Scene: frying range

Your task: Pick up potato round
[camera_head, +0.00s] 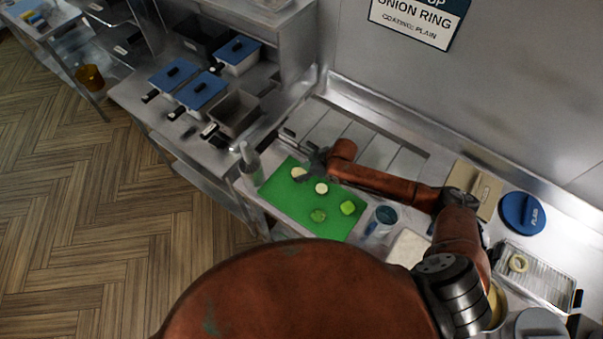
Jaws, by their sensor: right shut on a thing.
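A green board (335,226) lies on the counter with several round slices on it. Two are pale potato rounds: one potato round (298,173) is at the far left of the board, and another potato round (321,188) lies to its right and nearer. My right gripper (305,176) reaches in from the right over the board's far edge. It is shut on the far-left potato round; the small size hides whether the round is lifted. My left gripper does not show.
Two green slices (318,215) (347,208) lie on the nearer part of the board. A bottle (250,164) stands at its left and a blue-topped cup (382,220) at its right. A wire tray (538,275) with a ring and a blue lid (521,213) are further right.

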